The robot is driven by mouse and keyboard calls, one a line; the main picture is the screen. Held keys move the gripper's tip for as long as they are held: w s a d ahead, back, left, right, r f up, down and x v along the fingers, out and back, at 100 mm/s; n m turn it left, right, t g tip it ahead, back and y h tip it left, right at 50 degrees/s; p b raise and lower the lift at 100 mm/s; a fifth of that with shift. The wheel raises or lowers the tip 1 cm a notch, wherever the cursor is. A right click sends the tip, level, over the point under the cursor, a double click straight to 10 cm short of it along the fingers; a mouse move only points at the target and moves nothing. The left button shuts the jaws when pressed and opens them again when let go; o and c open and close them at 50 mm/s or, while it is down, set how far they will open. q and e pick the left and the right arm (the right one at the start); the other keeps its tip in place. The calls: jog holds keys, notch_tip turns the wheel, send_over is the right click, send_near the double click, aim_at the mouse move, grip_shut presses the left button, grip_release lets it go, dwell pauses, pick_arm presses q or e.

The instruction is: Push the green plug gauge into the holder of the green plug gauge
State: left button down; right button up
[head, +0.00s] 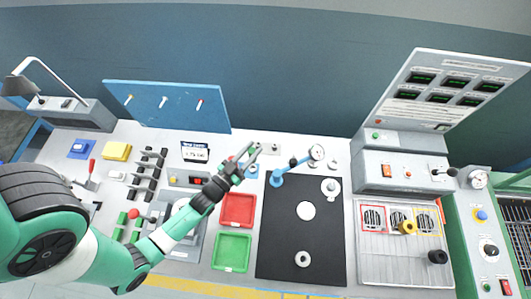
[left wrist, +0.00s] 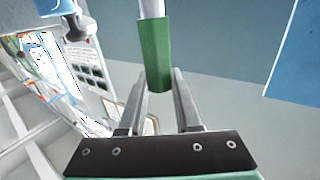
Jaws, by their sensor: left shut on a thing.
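In the left wrist view, the green plug gauge (left wrist: 153,55) shows as a green sleeve with a pale grey pin running up out of the picture. My left gripper (left wrist: 158,95) has its two fingers on either side of the sleeve's lower end and is shut on it. I cannot tell for sure which fixture is the holder of the green plug gauge. My right gripper is in neither view.
A red tray (head: 237,209) and a green tray (head: 232,251) lie beside a black mat (head: 280,238). A black-armed rack (head: 147,172) stands left. A blue pegboard (head: 184,112) is behind.

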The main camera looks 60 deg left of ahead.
pick_arm(q)
jog(key=shift+s+a+f+y, duration=0.1)
jog(key=shift+a+f+y, duration=0.2)
jog(key=shift+a+f, duration=0.35)
jog(key=shift+n+g, duration=0.3)
jog(key=shift+s, duration=0.1)
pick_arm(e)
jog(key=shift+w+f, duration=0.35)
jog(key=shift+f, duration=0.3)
pick_arm(q)
jog(key=shift+f, duration=0.1)
notch_tip(320, 180, down, 6)
jog(key=b, duration=0.6)
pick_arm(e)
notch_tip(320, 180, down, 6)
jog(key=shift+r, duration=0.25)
pick_arm(q)
jog(key=shift+f+b, duration=0.8)
jog(key=shift+b, duration=0.05)
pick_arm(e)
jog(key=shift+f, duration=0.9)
pick_arm(q)
jog(key=shift+r+p, duration=0.65)
jog(key=shift+r, duration=0.05)
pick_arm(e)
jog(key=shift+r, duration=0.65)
